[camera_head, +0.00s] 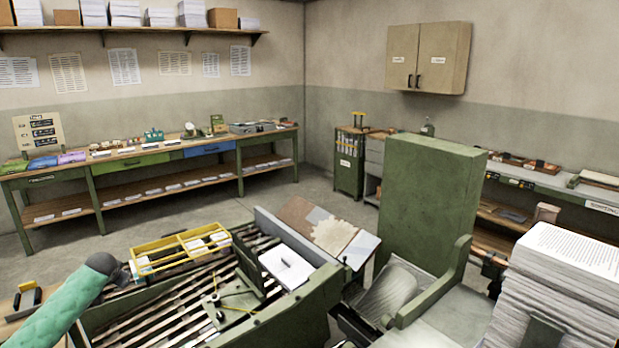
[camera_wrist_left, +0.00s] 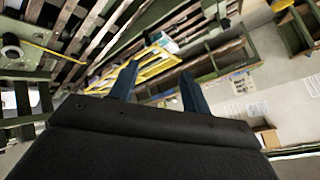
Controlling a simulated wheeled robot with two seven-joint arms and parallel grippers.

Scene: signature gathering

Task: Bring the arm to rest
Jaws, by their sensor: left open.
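My left arm (camera_head: 65,305), in a green sleeve, comes in at the lower left of the head view and ends in a dark wrist near the slatted machine. The fingers of its gripper are not clear there. In the left wrist view my left gripper (camera_wrist_left: 158,73) has its two dark blue fingers apart, with nothing seen held between them. A yellow frame (camera_wrist_left: 150,62) appears beyond the fingers; I cannot tell the exact distance. My right arm and right gripper are not in view.
The yellow wire rack (camera_head: 180,248) sits on the slatted green machine (camera_head: 160,318) beside my left arm. A white sheet stack (camera_head: 286,266) lies on the machine. A tall paper stack (camera_head: 560,285) stands at the right. Open floor (camera_head: 200,215) lies behind the machine.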

